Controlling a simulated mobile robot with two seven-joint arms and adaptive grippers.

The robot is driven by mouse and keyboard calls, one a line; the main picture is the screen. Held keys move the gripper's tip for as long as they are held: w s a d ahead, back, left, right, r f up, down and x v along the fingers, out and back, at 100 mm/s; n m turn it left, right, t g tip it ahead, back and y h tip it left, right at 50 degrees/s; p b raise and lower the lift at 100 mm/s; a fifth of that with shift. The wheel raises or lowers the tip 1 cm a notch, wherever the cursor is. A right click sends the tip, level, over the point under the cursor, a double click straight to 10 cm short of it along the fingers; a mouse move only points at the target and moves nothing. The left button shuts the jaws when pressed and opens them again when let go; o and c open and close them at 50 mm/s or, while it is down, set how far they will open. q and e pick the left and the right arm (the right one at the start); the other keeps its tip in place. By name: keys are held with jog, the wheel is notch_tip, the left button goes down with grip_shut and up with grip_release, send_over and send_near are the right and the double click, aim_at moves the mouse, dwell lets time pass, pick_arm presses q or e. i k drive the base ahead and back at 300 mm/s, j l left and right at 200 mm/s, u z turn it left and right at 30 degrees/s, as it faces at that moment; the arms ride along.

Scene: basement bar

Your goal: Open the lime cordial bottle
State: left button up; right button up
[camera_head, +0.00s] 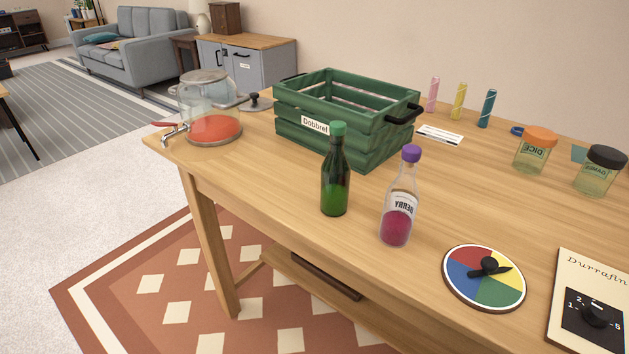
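A green glass bottle (335,180) with a green cap (339,129) stands upright near the table's front edge, in front of the green crate. It shows no readable label, and its cap is on. Beside it to the right stands a clear bottle (399,210) with a purple cap (411,153), dark pink liquid and a label that seems to end in "BERRY". Neither of my grippers is in the head view.
A green crate (300,133) labelled "Dobbrel" stands behind the bottles. A glass dispenser (210,112) with red liquid is at the left end. A colour spinner (484,278), a dial board (562,325) and lidded jars (534,152) are right. Bare wooden table (460,190) lies between.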

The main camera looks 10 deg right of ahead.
aim_at(335, 168)
jog(key=j+z, duration=0.2)
jog(key=j, duration=0.25)
jog(key=k+j+z, duration=0.2)
jog(key=j, duration=0.2)
jog(key=j+z, duration=0.2)
jog(key=j, duration=0.2)
jog(key=i+l, duration=0.25)
jog(key=i, duration=0.15)
